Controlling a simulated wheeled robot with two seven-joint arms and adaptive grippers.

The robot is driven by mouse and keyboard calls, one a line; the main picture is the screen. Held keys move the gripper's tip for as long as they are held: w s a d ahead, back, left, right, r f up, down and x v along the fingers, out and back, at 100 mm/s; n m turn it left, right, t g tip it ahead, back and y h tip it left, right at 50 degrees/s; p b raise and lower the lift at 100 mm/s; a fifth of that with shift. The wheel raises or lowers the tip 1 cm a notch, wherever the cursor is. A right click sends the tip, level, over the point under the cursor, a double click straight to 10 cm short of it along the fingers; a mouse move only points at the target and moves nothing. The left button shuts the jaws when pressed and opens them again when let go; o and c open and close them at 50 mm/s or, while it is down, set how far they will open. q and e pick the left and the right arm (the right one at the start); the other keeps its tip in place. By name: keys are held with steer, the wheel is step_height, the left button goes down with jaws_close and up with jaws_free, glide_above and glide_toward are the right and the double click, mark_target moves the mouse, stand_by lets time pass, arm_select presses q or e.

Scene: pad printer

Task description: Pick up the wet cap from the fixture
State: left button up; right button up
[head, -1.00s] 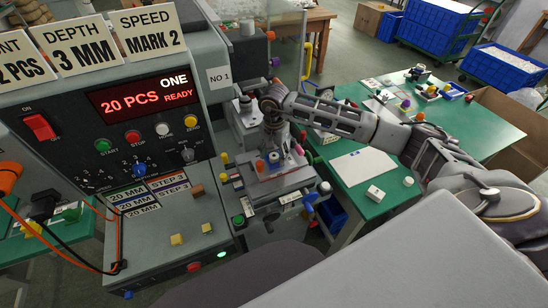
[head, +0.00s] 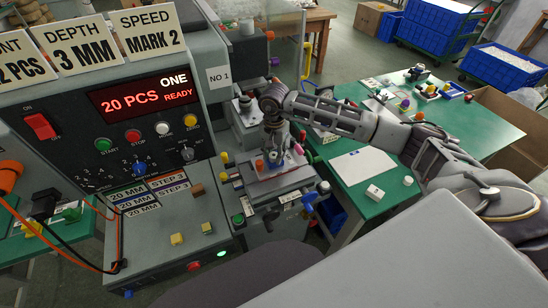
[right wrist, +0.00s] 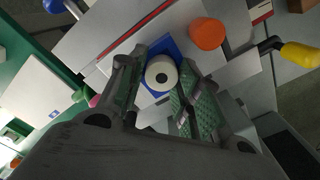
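The cap (right wrist: 161,74), white and round with a black dark-centred mark on top, sits on the blue fixture (right wrist: 158,46) in the right wrist view. My right gripper (right wrist: 158,82) is open, with its green-padded fingers on either side of the cap. I cannot tell whether the pads touch it. In the head view my right gripper (head: 275,152) points down over the machine's work table, and it mostly hides the cap there. My left gripper is not in view.
An orange round part (right wrist: 207,34) stands close beside the fixture, and a yellow-handled lever (right wrist: 298,54) is farther right. The control panel (head: 140,110) stands left of my right arm. A green table (head: 470,130) with a white sheet (head: 363,166) lies to the right.

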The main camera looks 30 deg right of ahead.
mark_target(274, 155)
steer(key=shift+s+a+f, duration=0.1)
steer(key=shift+s+f, duration=0.05)
steer(key=shift+f, duration=0.15)
steer(key=shift+c, duration=0.3)
steer(key=shift+r, duration=0.1)
steer(key=shift+w+r, duration=0.25)
steer(key=shift+r, duration=0.3)
steer(key=shift+c, duration=0.2)
step_height(274, 155, up, 9)
steer(key=b, duration=0.1)
